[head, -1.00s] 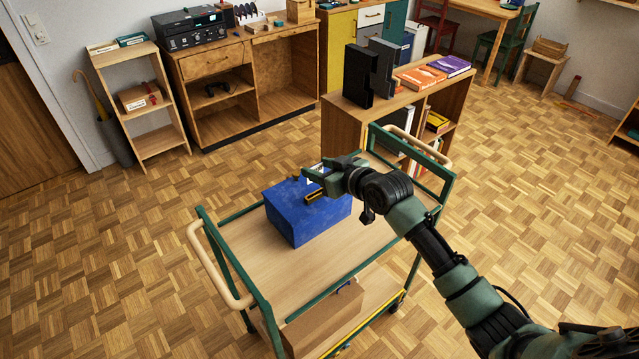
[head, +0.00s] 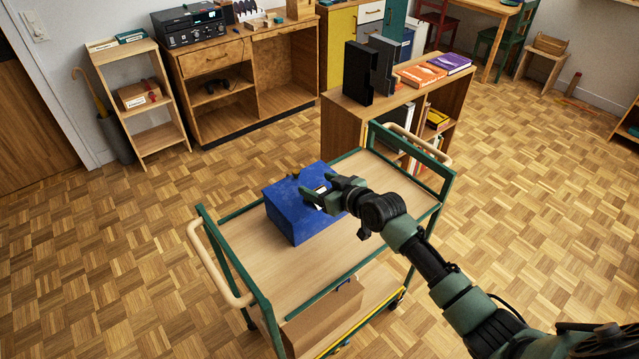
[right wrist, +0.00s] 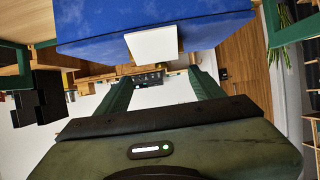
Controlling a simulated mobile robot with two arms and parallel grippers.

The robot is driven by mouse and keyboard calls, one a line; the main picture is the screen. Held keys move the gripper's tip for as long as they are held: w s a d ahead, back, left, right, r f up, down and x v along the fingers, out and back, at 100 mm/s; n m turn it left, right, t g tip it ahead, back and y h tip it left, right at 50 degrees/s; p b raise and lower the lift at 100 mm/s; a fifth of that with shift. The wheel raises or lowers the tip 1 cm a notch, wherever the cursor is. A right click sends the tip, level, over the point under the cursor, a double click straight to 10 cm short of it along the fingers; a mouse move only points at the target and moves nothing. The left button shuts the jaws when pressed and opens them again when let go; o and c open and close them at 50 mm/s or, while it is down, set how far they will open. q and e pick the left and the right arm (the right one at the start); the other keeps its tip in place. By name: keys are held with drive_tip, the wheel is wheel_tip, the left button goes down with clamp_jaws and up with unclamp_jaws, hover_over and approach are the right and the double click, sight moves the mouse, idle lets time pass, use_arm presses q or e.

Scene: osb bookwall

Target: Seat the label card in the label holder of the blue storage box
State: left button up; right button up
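The blue storage box (head: 290,222) stands on the top shelf of the green-framed cart. Its blue side fills the top of the right wrist view (right wrist: 90,35). The white label card (head: 320,189) is at my right gripper (head: 318,188), over the box. My left gripper is not in view.
The cart (head: 265,268) has green rails and pale handles at both ends; its top is free around the box. A low bookshelf (head: 345,135) with black bookends and books stands just behind. A cardboard box (head: 325,310) lies on the cart's lower shelf.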

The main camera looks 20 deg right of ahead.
drive_tip(key=shift+s+d+r, duration=0.1)
drive_tip(key=shift+s+r, duration=0.25)
drive_tip(key=shift+s, duration=0.15)
drive_tip(key=b+v, duration=0.1)
drive_tip(key=v, duration=0.9)
drive_tip(key=shift+s+d+r, duration=0.15)
drive_tip(key=shift+s+r, duration=0.05)
drive_tip(key=shift+s, duration=0.1)
drive_tip(key=c, duration=0.4)
drive_tip(key=shift+f+n, duration=0.15)
drive_tip(key=shift+n, duration=0.15)
drive_tip(key=c, duration=0.5)
drive_tip(key=f+n, duration=0.2)
drive_tip(key=n, duration=0.1)
drive_tip(key=f+n+t, duration=0.1)
drive_tip(key=f+n, duration=0.1)
drive_tip(key=n, duration=0.1)
drive_tip(key=f+n+t, duration=0.1)
drive_tip(key=f+n, duration=0.1)
drive_tip(key=shift+s+d+n, duration=0.25)
drive_tip(key=shift+d+n, duration=0.15)
drive_tip(key=shift+c, duration=1)
drive_tip(key=shift+s+f+n+t+y, duration=0.6)
drive_tip(key=shift+s+f+n+t, duration=1.1)
drive_tip(key=shift+n, duration=2.5)
drive_tip(key=w+a+g+b, duration=0.1)
drive_tip(key=w+b, duration=0.3)
drive_tip(key=w, duration=0.5)
drive_tip(key=shift+a+f, duration=0.2)
drive_tip(key=shift+a, duration=0.65)
